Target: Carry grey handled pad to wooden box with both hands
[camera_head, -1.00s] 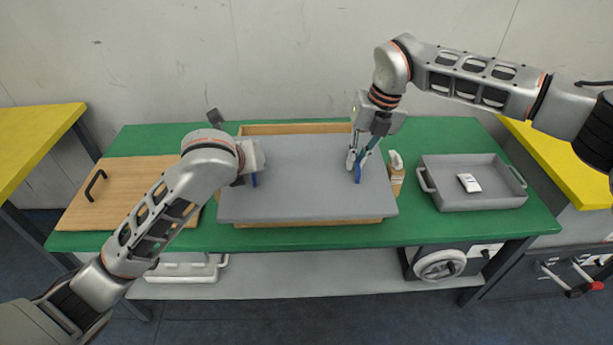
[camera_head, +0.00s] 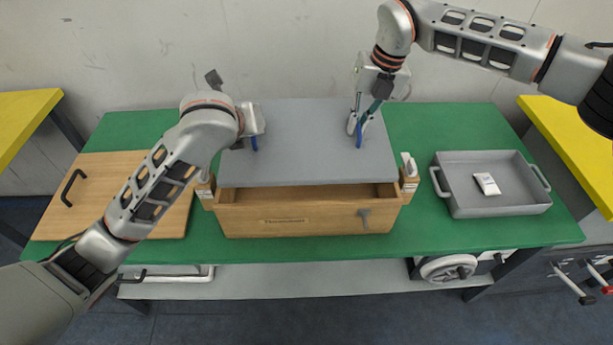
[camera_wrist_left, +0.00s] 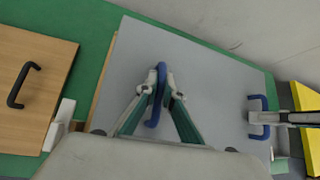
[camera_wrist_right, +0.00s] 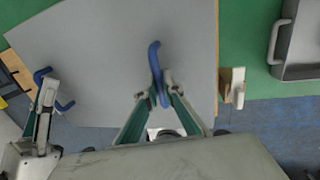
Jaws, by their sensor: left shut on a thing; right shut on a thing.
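The grey pad (camera_head: 305,150) with blue handles is held level above the wooden box (camera_head: 300,216), covering most of its opening. The box's front wall and a strip of its inside show below the pad's near edge. My left gripper (camera_head: 254,142) is shut on the pad's left blue handle, clear in the left wrist view (camera_wrist_left: 157,95). My right gripper (camera_head: 358,128) is shut on the right blue handle, clear in the right wrist view (camera_wrist_right: 157,80). Whether the pad touches the box rim is hard to tell.
A grey tray (camera_head: 463,212) holding a small white item (camera_head: 487,184) stands at the right of the green table (camera_head: 440,126). A wooden board (camera_head: 140,222) with a black handle lies at the left. Small wooden holders flank the box.

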